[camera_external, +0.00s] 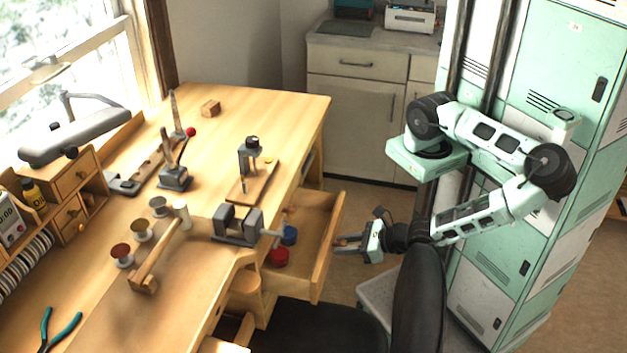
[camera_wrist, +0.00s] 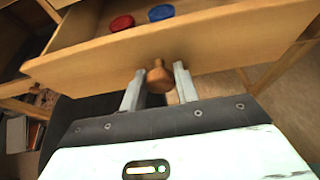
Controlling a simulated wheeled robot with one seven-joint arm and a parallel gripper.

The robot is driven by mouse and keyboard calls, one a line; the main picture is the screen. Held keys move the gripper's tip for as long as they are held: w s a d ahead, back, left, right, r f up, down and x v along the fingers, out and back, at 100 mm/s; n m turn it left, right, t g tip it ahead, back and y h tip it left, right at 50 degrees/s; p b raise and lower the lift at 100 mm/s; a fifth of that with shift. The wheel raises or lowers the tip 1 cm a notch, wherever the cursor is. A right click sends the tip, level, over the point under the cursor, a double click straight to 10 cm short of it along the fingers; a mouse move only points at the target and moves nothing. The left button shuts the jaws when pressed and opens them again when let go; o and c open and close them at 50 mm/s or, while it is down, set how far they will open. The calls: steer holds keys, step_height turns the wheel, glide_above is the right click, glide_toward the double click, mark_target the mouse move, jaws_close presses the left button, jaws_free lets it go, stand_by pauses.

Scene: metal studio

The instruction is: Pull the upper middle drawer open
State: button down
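A wooden drawer (camera_external: 318,262) under the workbench stands pulled out in the external view, with a red and a blue round item inside. Its front panel (camera_wrist: 95,66) crosses the wrist view, with a round wooden knob (camera_wrist: 160,77) on it. My gripper (camera_external: 343,243) is in front of the drawer's front panel. In the wrist view, my gripper (camera_wrist: 158,88) is open, one finger on each side of the knob. Small gaps show between the fingers and the knob. The knob is hidden in the external view.
The wooden workbench (camera_external: 270,105) carries a vise (camera_external: 238,226), a mallet (camera_external: 160,255) and other tools. A dark chair (camera_external: 418,300) stands close below my gripper. Pale green lockers (camera_external: 555,60) stand behind my arm. Open floor shows between bench and back cabinet (camera_external: 357,95).

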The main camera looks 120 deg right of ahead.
steer(key=s+a+p, duration=0.2)
steer(key=s+a, duration=0.1)
steer(key=shift+s+a, duration=0.1)
steer(key=shift+a, duration=0.05)
steer(key=c, duration=1.1)
jaws_free()
step_height(320, 180, up, 10)
steer(key=p, duration=1)
